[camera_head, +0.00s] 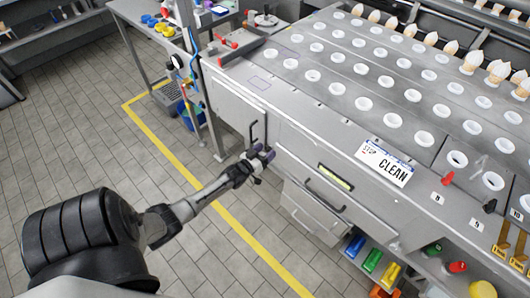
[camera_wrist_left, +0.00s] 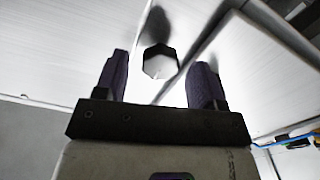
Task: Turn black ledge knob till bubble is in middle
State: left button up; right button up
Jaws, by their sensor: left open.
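My left gripper (camera_head: 262,154) is at the cabinet's front edge, near the upright handle. In the left wrist view the gripper (camera_wrist_left: 160,82) is open, with one dark purple finger on each side. A faceted knob (camera_wrist_left: 159,62) with a pale face shows between and beyond the fingertips; its dark shadow falls on the panel above it. No contact with it is visible. In the head view this knob cannot be made out at the gripper. A yellow-green bubble level (camera_head: 336,177) lies on the front to the right of the gripper; its bubble is too small to read.
A black knob (camera_head: 490,206) and a red knob (camera_head: 447,178) stand on the worktop at the right. A CLEAN sign (camera_head: 386,162) lies near the front edge. Drawer handles (camera_head: 323,195) stick out below. Colored bins (camera_head: 373,260) sit under the cabinet. The floor at left is clear.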

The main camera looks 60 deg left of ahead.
pick_arm(q)
jog(key=shift+c, duration=0.3)
jog(key=shift+c, duration=0.7)
jog(key=c, duration=0.7)
